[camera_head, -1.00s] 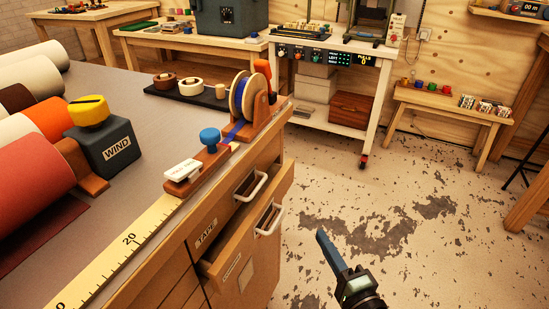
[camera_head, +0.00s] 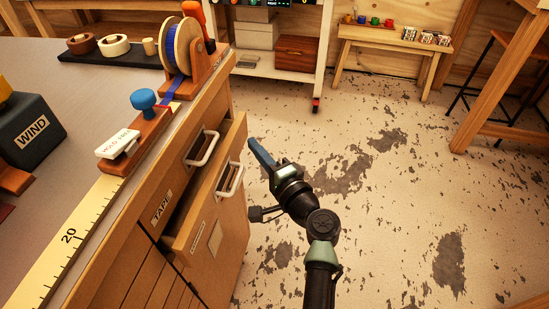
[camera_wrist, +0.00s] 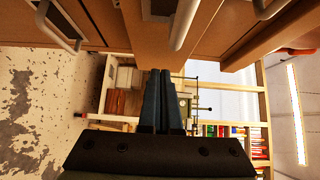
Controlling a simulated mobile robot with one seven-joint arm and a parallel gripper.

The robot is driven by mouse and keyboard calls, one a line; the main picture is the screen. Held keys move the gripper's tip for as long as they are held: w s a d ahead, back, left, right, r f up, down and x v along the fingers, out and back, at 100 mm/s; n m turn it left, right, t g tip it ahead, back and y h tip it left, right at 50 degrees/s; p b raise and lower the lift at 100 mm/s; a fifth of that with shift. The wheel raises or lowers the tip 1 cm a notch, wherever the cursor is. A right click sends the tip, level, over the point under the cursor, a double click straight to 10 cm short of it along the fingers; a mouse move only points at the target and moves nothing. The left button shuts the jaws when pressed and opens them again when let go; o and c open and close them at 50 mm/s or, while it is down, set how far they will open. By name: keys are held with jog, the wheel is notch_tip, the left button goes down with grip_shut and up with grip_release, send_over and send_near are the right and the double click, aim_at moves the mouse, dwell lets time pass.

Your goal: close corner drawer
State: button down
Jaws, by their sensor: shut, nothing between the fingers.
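At the table's corner, a wooden drawer (camera_head: 215,200) with a white pull handle (camera_head: 231,181) and a paper label stands partly out, below the drawer labelled TAPE (camera_head: 163,208). A dark gap shows behind its front's top edge. I take this open one as the corner drawer. My gripper (camera_head: 254,146) is shut and empty, its blue fingers just right of the open drawer's far end. I cannot tell whether they touch it. In the wrist view my shut fingers (camera_wrist: 166,74) point toward the shelves, with wooden fronts and handles along the top.
The worktable (camera_head: 60,85) carries a WIND box (camera_head: 33,138), a HOLD FREE block (camera_head: 118,144), a yellow ruler and a blue tape reel (camera_head: 182,50). A white cart (camera_head: 322,60) and a small bench (camera_head: 390,40) stand behind. The floor right of the drawers is clear.

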aim_at(234, 152)
jog(key=shift+w+a, duration=0.25)
jog(key=shift+a, duration=0.4)
jog(key=a, duration=0.2)
jog(key=w+a, duration=0.1)
jog(key=a, duration=0.1)
jog(key=shift+w+a+b, duration=0.15)
jog(key=shift+w+b, duration=0.05)
jog(key=shift+b, duration=0.15)
jog(key=shift+a+r, duration=0.1)
jog(key=shift+a, duration=0.1)
jog(key=shift+a, duration=0.1)
